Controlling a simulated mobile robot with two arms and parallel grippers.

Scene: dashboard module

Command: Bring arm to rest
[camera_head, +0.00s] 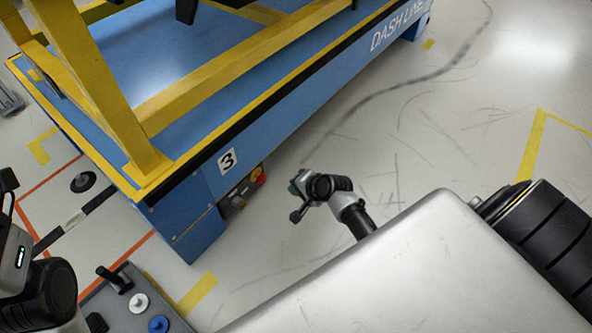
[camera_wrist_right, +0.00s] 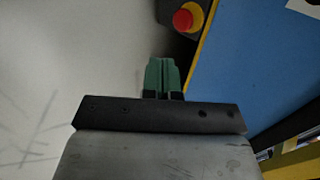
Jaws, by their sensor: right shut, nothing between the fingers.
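My right arm reaches out past my pale body cover, and its gripper (camera_head: 294,187) hangs over the floor beside the blue cart. In the right wrist view the green fingers (camera_wrist_right: 163,76) are closed together with nothing between them. They point along the cart's blue side, apart from it as far as I can tell. Part of my left arm shows at the left edge of the head view. Its gripper cannot be made out there.
The blue cart (camera_head: 290,125) with a yellow frame (camera_head: 100,95) stands ahead. A grey panel (camera_head: 165,313) with knobs lies lower left. Scuffed floor (camera_head: 420,140) is free to the right.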

